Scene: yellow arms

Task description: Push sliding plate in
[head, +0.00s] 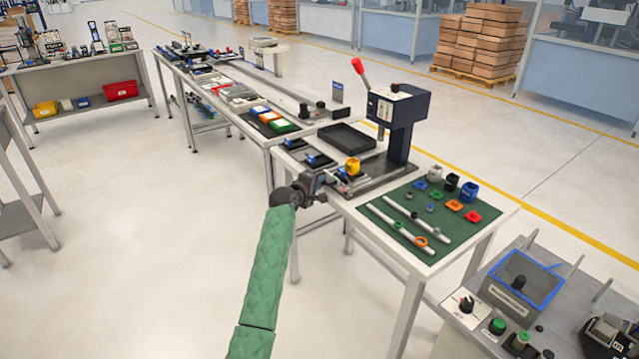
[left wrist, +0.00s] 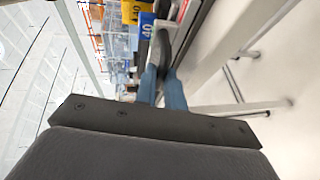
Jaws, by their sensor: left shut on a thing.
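The sliding plate (head: 345,183) lies low in front of the dark press (head: 398,106), at the table's near edge. A yellow block (head: 352,167) stands on or just behind it. My left gripper (head: 322,181) is at the plate's near end, at the table edge. In the left wrist view its two grey-blue fingers (left wrist: 166,78) are shut on a dark handle-like piece (left wrist: 163,46); whether this belongs to the plate is hard to tell. Blue and yellow number labels (left wrist: 147,26) show beside it. My right gripper is not in view.
A green mat (head: 420,222) with rods and small coloured parts lies right of the press. A black tray (head: 346,139) is behind the gripper. A grey side table with a blue-edged box (head: 525,280) stands at lower right.

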